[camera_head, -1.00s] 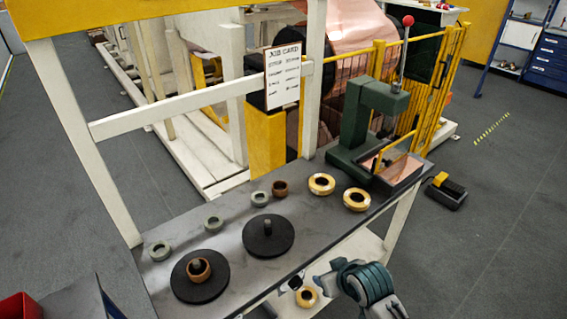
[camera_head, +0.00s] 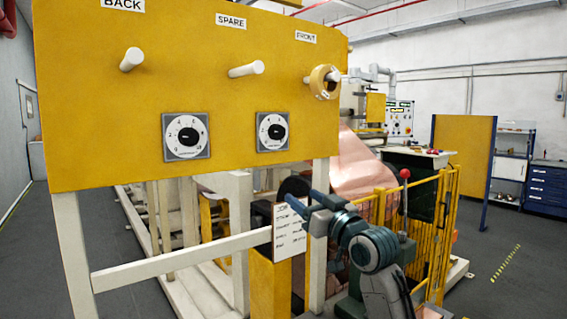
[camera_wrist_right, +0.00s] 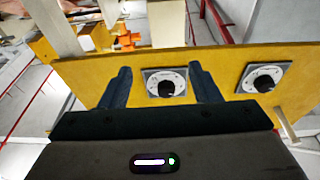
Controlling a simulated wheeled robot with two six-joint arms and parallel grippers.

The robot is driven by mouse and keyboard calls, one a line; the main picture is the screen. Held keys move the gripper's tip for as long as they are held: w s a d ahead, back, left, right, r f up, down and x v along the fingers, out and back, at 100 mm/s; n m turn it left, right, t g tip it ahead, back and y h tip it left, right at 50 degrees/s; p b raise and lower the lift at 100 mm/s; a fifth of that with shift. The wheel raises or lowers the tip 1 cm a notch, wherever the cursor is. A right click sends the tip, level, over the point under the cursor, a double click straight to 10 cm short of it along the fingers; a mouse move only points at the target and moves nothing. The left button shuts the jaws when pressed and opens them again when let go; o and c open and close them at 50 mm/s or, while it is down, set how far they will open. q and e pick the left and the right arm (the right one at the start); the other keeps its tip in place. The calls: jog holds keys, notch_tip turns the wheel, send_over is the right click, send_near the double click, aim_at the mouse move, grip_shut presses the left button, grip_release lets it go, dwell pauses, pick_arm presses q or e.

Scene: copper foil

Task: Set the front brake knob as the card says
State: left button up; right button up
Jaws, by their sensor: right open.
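The yellow panel (camera_head: 90,60) carries two white dials with black knobs. The right dial, which I take as the front brake knob (camera_head: 272,131), has its pointer too small to read surely. The left dial (camera_head: 187,136) sits beside it. My right gripper (camera_head: 298,204) is below and right of the front knob in the head view, open and empty. In the right wrist view the front knob (camera_wrist_right: 168,87) shows between the spread fingers (camera_wrist_right: 160,70), apart from them. The job card (camera_head: 290,230) hangs below the panel, partly behind my gripper; its lines are unreadable. My left gripper is out of view.
Pegs labelled BACK (camera_head: 131,60), SPARE (camera_head: 246,69) and FRONT stick out above the dials. A yellowish ring (camera_head: 323,82) hangs on the FRONT peg. A white rail (camera_head: 180,258) and a yellow fence (camera_head: 430,225) stand below and right.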

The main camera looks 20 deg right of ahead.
jog(key=t+y, duration=0.1)
send_near(280, 135)
jog(key=s+f, duration=0.2)
jog(key=r, duration=0.1)
jog(key=shift+n, duration=0.3)
jog(key=p+x, duration=0.1)
jog(key=x, duration=0.2)
jog(key=p+x, duration=0.2)
jog(key=x, duration=0.1)
jog(key=p+x, duration=0.1)
jog(key=x, duration=0.2)
jog(key=shift+w+d+r+p, duration=0.2)
jog(key=shift+w+r+p, duration=0.1)
jog(key=shift+p, duration=0.05)
jog(key=shift+w+a+r, duration=0.1)
jog(key=shift+w+a, duration=0.05)
jog(key=shift+w, duration=0.4)
jog(key=c, duration=1)
